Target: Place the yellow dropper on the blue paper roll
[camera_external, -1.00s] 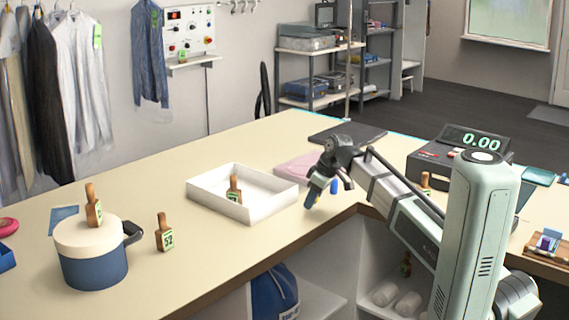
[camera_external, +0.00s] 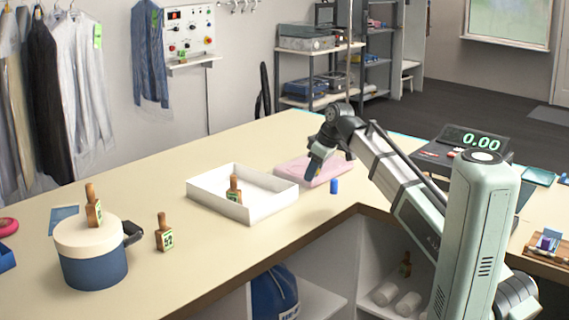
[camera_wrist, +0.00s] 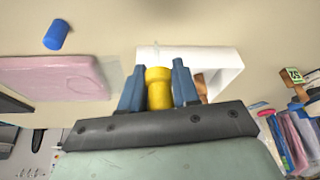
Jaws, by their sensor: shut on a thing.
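My gripper (camera_wrist: 158,88) is shut on the yellow dropper (camera_wrist: 159,90), which sits between its two blue fingers in the wrist view. The dropper's pale tip points away from the gripper. In the external view my gripper (camera_external: 316,170) is above the counter, left of the blue paper roll and in front of the pink pad; the dropper is hard to make out there. The blue paper roll (camera_external: 334,186) is a small cylinder standing on the counter near its inner corner. It also shows in the wrist view (camera_wrist: 56,36), to the upper left, apart from the gripper.
A white open tray (camera_external: 218,203) with a numbered wooden tag (camera_external: 234,188) inside is left of my gripper. A pink pad (camera_external: 325,172) lies behind the roll. A blue pot (camera_external: 92,265) and another tag (camera_external: 163,233) are farther left.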

